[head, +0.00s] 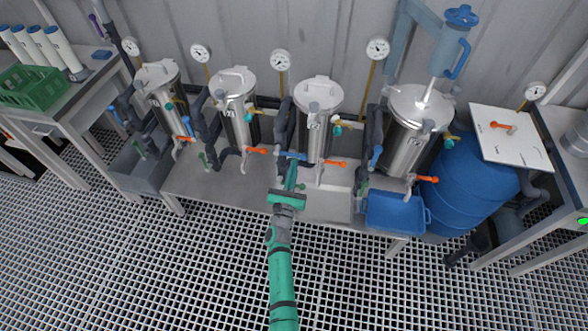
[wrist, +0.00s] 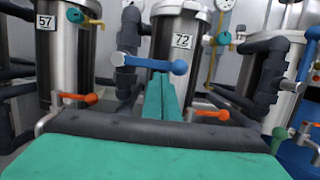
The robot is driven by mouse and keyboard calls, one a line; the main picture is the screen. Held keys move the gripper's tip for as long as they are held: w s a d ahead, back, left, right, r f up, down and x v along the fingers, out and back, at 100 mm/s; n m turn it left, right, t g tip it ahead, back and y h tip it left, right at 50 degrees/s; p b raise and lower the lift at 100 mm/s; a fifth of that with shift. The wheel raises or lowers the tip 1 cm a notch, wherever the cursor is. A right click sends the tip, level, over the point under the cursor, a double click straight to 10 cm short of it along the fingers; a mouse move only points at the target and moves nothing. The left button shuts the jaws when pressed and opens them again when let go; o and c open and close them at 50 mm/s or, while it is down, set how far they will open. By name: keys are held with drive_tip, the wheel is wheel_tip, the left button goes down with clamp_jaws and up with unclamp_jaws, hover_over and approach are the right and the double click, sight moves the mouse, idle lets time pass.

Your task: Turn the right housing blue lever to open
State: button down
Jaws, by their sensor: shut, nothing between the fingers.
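Several steel housings stand in a row. In the head view my gripper (head: 291,172) is at the housing third from the left (head: 315,125), labelled 72 in the wrist view (wrist: 181,41). A blue lever (head: 293,155) lies roughly horizontal in front of this housing's left pipe; its round knob shows in the wrist view (wrist: 179,67). My shut, empty fingers (wrist: 160,85) are just below and in front of this lever; I cannot tell whether they touch it. The rightmost housing (head: 408,130) has its own blue lever (head: 376,155), steeply tilted.
Orange levers (head: 335,163) stick out low on the housings. Dark pipes (head: 285,120) run between them. A blue tray (head: 395,212) and blue barrel (head: 465,185) stand at the right. The grated floor in front is clear.

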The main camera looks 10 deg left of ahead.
sight(292, 154)
drive_tip(key=shift+d+r+n, duration=0.15)
drive_tip(key=shift+r+n, duration=0.3)
drive_tip(key=shift+n, duration=0.35)
drive_tip(key=r+n+y, duration=0.1)
drive_tip(key=r+n, duration=0.1)
drive_tip(key=n, duration=0.2)
drive_tip(key=r+n+g+y, duration=0.1)
drive_tip(key=r+n, duration=0.1)
drive_tip(key=n, duration=0.2)
drive_tip(key=a+r+n+y, duration=0.1)
drive_tip(key=r+n+y, duration=0.1)
drive_tip(key=n, duration=0.2)
drive_tip(key=shift+r+g, duration=0.25)
drive_tip(key=shift+g, duration=0.05)
drive_tip(key=shift+a+r+n+g, duration=0.3)
drive_tip(key=shift+a+r+n, duration=0.25)
drive_tip(key=shift+n, duration=0.7)
drive_tip(key=shift+a+r+n+g, duration=0.3)
drive_tip(key=shift+a+n, duration=0.35)
drive_tip(key=shift+n, duration=0.55)
drive_tip(key=shift+a+r+n+g, duration=0.3)
drive_tip(key=shift+a+r+n, duration=0.25)
drive_tip(key=shift+n, duration=0.7)
drive_tip(key=shift+f, duration=0.1)
drive_tip(key=shift+d, duration=0.15)
